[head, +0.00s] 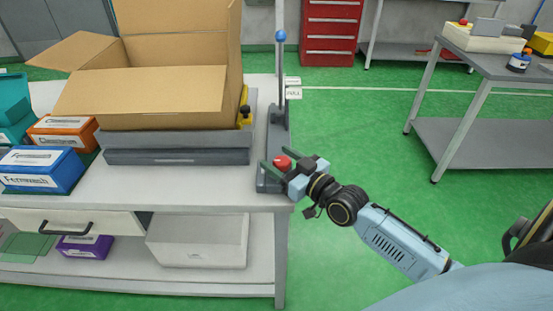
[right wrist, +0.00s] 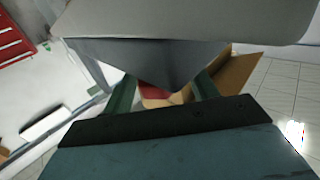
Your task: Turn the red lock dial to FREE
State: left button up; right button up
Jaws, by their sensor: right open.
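The red lock dial (head: 283,162) sits low on a dark grey bracket (head: 278,130) at the right end of the workbench. My right gripper (head: 277,161) reaches in from the right with its green fingers apart, one on each side of the dial. Whether the fingers touch the dial I cannot tell. In the right wrist view, a red patch, apparently the dial (right wrist: 154,92), shows between the open fingers, partly hidden by a grey shape in front. The dial's marking and any FREE label cannot be read. My left gripper is not in view.
An upright lever with a blue knob (head: 280,36) rises from the bracket, with small labels (head: 293,94) beside it. An open cardboard box (head: 150,95) stands on a grey platform (head: 180,150) to the left. Green floor (head: 360,140) lies clear to the right.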

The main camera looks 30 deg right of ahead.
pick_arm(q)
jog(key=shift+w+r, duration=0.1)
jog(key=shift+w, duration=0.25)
pick_arm(e)
jog(key=shift+w+a, duration=0.15)
jog(key=shift+w, duration=0.55)
jog(key=shift+c, duration=0.2)
